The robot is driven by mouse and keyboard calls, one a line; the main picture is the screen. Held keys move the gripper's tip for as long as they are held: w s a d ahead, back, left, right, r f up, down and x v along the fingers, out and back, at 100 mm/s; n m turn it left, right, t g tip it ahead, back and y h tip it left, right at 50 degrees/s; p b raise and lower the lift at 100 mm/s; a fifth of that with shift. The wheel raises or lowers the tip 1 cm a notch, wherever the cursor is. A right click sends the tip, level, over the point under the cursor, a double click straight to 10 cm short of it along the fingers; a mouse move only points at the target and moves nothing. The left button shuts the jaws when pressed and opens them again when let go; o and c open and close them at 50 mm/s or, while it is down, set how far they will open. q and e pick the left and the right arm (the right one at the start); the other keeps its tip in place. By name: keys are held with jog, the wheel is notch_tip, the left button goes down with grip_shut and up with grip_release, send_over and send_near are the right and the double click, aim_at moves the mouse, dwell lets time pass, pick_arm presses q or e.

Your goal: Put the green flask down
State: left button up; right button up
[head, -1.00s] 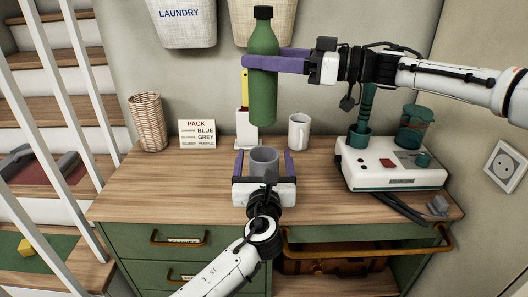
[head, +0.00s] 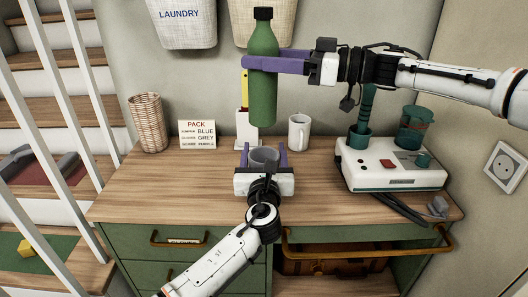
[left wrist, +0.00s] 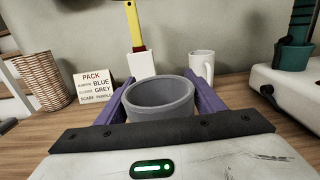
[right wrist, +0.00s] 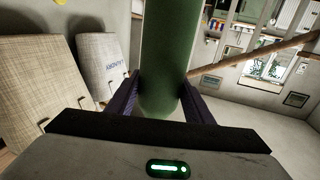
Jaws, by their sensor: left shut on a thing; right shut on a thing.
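The green flask (head: 263,80), a tall bottle with a black cap, is upright in the air above the back of the bench top. My right gripper (head: 265,64) is shut on its middle. The flask (right wrist: 161,60) also shows between the purple fingers in the right wrist view. My left gripper (head: 264,160) is shut on a grey cup (head: 264,157), low over the bench top below the flask. The cup (left wrist: 160,92) stands upright between the fingers in the left wrist view. I cannot tell whether its base touches the wood.
A white mug (head: 299,132) and a white stand with a yellow upright (head: 245,125) are at the back. A PACK card (head: 197,134) and wicker basket (head: 148,122) stand left. A white machine (head: 390,170) fills the right. The bench top (head: 150,185) is clear at left.

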aim_at(265, 148)
notch_tip(265, 148, down, 20)
jog(key=shift+f, duration=0.25)
dwell(0.6)
jog(key=shift+d+f, duration=0.1)
jog(key=o, duration=1.4)
jog(key=shift+f, duration=0.15)
